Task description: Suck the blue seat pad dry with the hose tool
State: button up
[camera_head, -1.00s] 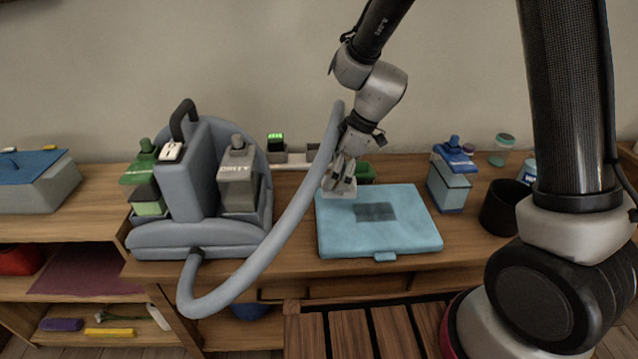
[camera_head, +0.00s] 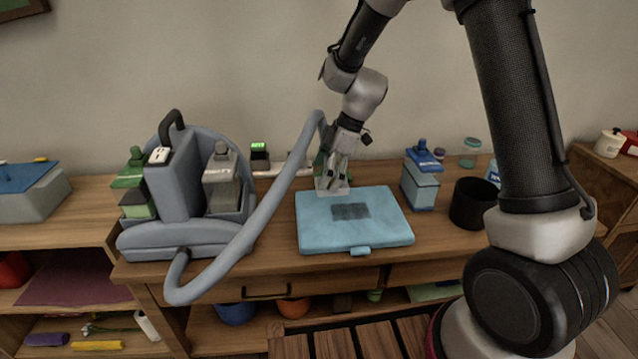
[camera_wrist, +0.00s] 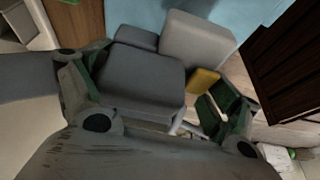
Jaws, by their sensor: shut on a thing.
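The blue seat pad (camera_head: 380,232) lies flat on the wooden table, with a dark damp patch (camera_head: 350,211) near its middle. It also shows at the top of the wrist view (camera_wrist: 240,14). My gripper (camera_head: 334,172) is shut on the hose tool, whose pale clear head (camera_head: 331,190) is at the pad's back left edge. I cannot tell whether the head touches the pad. In the wrist view the grey tool body (camera_wrist: 140,80) sits between my fingers. A grey hose (camera_head: 262,215) runs from the tool to the grey cleaning machine (camera_head: 175,190) on the left.
A blue-capped bottle (camera_head: 421,190) and a black cup (camera_head: 470,203) stand right of the pad. A green-lit device (camera_head: 260,155) is at the back. A slatted wooden seat (camera_head: 350,343) is in front of the table.

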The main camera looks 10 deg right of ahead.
jog(key=shift+f, duration=0.1)
jog(key=shift+f, duration=0.3)
